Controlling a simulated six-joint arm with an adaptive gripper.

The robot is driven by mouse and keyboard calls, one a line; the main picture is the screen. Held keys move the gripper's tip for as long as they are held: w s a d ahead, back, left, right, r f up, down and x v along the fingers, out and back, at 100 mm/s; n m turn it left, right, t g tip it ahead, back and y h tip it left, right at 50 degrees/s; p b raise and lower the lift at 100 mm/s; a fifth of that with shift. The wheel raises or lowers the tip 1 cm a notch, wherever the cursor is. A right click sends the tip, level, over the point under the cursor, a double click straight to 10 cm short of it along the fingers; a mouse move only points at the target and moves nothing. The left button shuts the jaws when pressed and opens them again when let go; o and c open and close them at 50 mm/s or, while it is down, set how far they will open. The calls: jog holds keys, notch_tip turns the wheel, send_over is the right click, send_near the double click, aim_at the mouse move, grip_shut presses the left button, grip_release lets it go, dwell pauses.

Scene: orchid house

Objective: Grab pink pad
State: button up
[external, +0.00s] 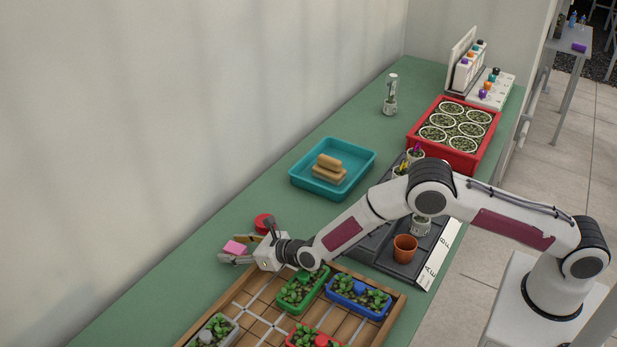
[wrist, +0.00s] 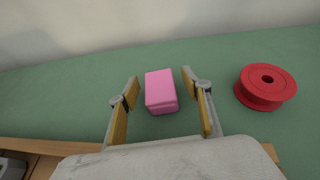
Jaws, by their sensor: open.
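The pink pad (wrist: 160,88) is a small block with rounded edges. In the wrist view it sits between the two open fingers of my gripper (wrist: 160,92), with a gap on each side. In the external view the pink pad (external: 235,247) shows at the lower left, at the fingers of my gripper (external: 240,249). My gripper is open and holds nothing. The underside of the pad is hidden, so I cannot tell how it rests.
A red spool (wrist: 266,86) lies just right of my gripper. A wooden tray (external: 247,318) with planted pots is close in front. A teal tray (external: 301,185) with tan blocks stands farther back. Green bench (wrist: 75,82) is clear left of the pad; a wall stands behind.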

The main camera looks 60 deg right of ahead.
aim_at(235, 247)
jog(key=c, duration=1.1)
jog(key=shift+r, duration=0.2)
jog(key=shift+r, duration=4.85)
